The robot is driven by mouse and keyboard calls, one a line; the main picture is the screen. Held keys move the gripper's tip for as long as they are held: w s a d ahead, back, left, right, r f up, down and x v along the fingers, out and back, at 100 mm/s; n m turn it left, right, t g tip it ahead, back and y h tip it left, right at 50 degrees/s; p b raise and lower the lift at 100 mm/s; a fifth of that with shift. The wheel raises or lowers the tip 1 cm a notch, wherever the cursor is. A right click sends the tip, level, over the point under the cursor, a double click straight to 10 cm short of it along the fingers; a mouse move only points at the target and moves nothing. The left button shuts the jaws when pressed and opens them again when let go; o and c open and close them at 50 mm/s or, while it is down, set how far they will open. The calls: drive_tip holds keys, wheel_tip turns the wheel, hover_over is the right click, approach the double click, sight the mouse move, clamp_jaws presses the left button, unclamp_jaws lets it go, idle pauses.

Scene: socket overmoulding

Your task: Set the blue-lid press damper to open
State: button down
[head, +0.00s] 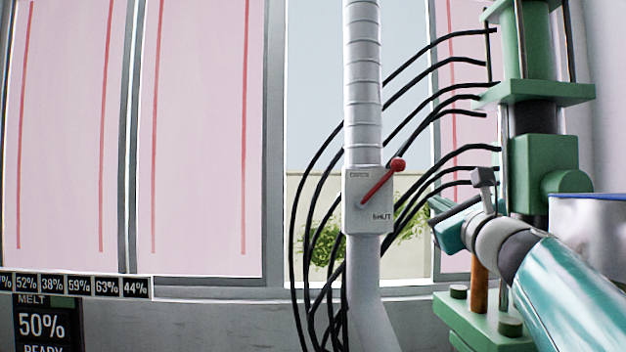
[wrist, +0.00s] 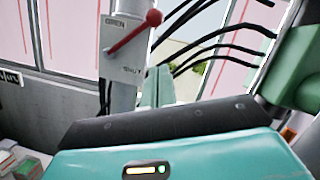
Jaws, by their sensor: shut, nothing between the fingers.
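The damper is a pale grey box (head: 368,215) on a vertical duct, marked OPEN at its top and SHUT at its lower right. Its red lever (head: 380,182) slants up and right from the pivot to a round red knob, its angle between the two marks. The wrist view shows the box (wrist: 122,55) and lever (wrist: 134,31) at upper left. My gripper (head: 436,208) is right of the box and a little below the knob, apart from both in the picture. Its teal fingers (wrist: 157,86) are together and empty. The depth gap to the lever is unclear.
A green press (head: 545,160) stands at right, beside a pale bin with a blue rim (head: 595,205). Several black hoses (head: 310,190) curve behind the duct to the press. A window and pink panels (head: 200,130) stand behind. A display reading 50% (head: 42,325) is at lower left.

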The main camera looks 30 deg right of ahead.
sight(397, 162)
drive_tip(key=w+d+r, duration=0.2)
drive_tip(key=w+r, duration=0.3)
drive_tip(key=w, duration=0.4)
drive_tip(key=shift+d, duration=0.15)
drive_tip(key=shift+r, duration=0.15)
drive_tip(key=shift+w+a+r+n+y, duration=0.15)
drive_tip(key=shift+a+r+n+y, duration=0.2)
drive_tip(key=shift+n, duration=0.3)
drive_tip(key=shift+w+a+r+n+y, duration=0.1)
drive_tip(key=shift+a+r+n+y, duration=0.25)
drive_tip(key=shift+n, duration=0.3)
drive_tip(key=r+n, duration=0.1)
drive_tip(key=w+a+n, duration=0.1)
drive_tip(key=n, duration=0.1)
drive_tip(key=shift+a+r+y, duration=0.1)
drive_tip(key=shift+r+y, duration=0.2)
drive_tip(key=shift+r, duration=0.05)
drive_tip(key=shift+w+a+r+n+g+y, duration=0.25)
drive_tip(key=shift+a+n, duration=0.35)
drive_tip(key=shift+n, duration=0.3)
drive_tip(key=shift+w+a+r+n+g+y, duration=0.15)
drive_tip(key=shift+w+a+r+n+y, duration=0.3)
drive_tip(key=shift+n, duration=0.45)
drive_tip(key=shift+w+a+r+n+g+y, duration=0.1)
drive_tip(key=shift+w+a+r+n+g, duration=0.15)
drive_tip(key=shift+a+n, duration=0.55)
drive_tip(key=shift+d, duration=0.1)
